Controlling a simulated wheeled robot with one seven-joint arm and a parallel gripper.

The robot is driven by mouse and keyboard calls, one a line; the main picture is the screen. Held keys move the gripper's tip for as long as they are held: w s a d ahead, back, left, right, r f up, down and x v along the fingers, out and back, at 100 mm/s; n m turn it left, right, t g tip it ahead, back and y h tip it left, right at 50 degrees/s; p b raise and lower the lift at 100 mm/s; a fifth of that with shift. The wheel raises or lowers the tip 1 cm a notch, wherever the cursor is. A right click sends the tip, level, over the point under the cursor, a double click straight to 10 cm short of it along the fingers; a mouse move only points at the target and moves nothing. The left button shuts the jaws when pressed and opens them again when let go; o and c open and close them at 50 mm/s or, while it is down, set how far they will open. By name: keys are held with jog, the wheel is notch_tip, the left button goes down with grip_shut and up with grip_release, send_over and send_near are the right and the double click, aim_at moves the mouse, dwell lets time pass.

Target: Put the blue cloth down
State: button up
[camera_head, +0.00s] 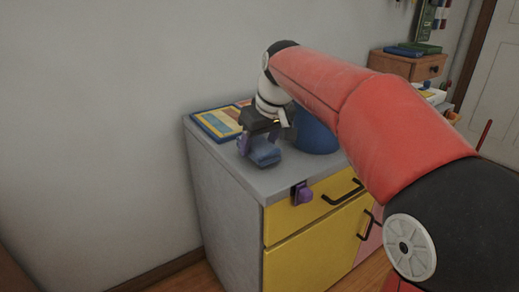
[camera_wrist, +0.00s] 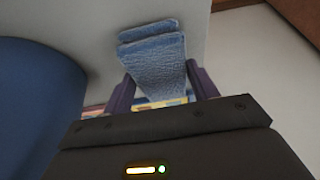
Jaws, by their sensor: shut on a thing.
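The blue cloth (camera_head: 265,155) is a small folded textured bundle, held between the purple fingers of my gripper (camera_head: 258,142). In the head view it is at or just above the grey top of the cabinet (camera_head: 228,159), near its left front part; I cannot tell whether it touches. In the wrist view the cloth (camera_wrist: 155,62) sticks out beyond the two fingertips of my gripper (camera_wrist: 160,80), which close on its sides.
A blue rounded object (camera_head: 315,137) stands right of the gripper and looms at left in the wrist view (camera_wrist: 38,105). A colourful striped book or board (camera_head: 216,124) lies behind. A purple thing (camera_head: 302,194) hangs at the front edge above the yellow drawer (camera_head: 290,220). Bare top lies at front.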

jog(key=shift+f, duration=0.7)
jog(key=o, duration=1)
jog(key=shift+f, duration=0.1)
jog(key=shift+r, duration=0.25)
jog(key=p+v, duration=0.2)
jog(key=v, duration=1)
jog(key=s+d+f+m+h, duration=0.1)
jog(key=s+d+f+m, duration=0.1)
jog(key=s+d+f, duration=0.2)
jog(key=s+d+f+m+t, duration=0.1)
jog(key=s+d+f, duration=0.3)
jog(key=s+f, duration=0.5)
jog(key=s+d+f+m+h, duration=0.1)
jog(key=s+d+f+m, duration=0.2)
jog(key=s+f, duration=0.4)
jog(key=s+d, duration=0.1)
jog(key=s, duration=0.1)
jog(key=shift+s+d+f+m+t+h, duration=0.2)
jog(key=shift+s+d+m+t+h, duration=0.1)
jog(key=shift+m+t, duration=0.1)
